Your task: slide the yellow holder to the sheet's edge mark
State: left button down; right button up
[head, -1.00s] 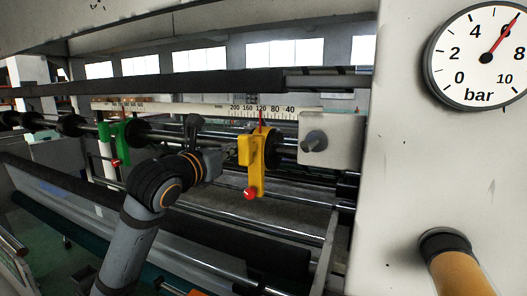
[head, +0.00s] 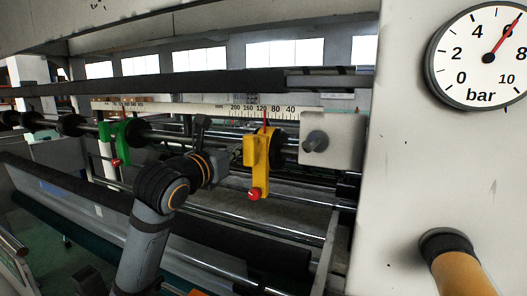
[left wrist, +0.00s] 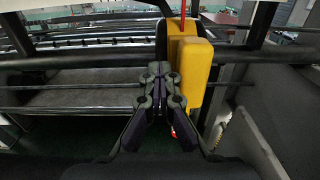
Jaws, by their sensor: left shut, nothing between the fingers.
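The yellow holder (head: 258,160) hangs on the shaft below the white scale (head: 262,112). Its red pointer (head: 265,117) stands near the 120 mark or slightly to its right, and a red knob (head: 254,194) is at its lower end. My left gripper (head: 237,155) is shut and empty at the holder's left side. In the left wrist view the shut fingers (left wrist: 163,76) are right beside the yellow holder (left wrist: 192,75); I cannot tell whether they touch. No sheet's edge mark is clear to me. My right gripper is not in view.
A green holder (head: 121,142) sits on the same shaft at the left. A grey-white block (head: 332,140) with a knob stands right of the yellow holder. A pale panel with a pressure gauge (head: 487,58) fills the right. Dark rollers run above and below.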

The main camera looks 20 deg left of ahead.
pick_arm(q)
jog(key=shift+s+d, duration=0.1)
jog(key=shift+d, duration=1.3)
dwell(0.8)
jog(key=shift+a+b, duration=0.45)
jog(key=shift+a, duration=1.05)
jog(key=s+b, duration=0.6)
jog(key=s, duration=0.4)
jog(key=shift+a, duration=0.4)
jog(key=shift+w, duration=0.15)
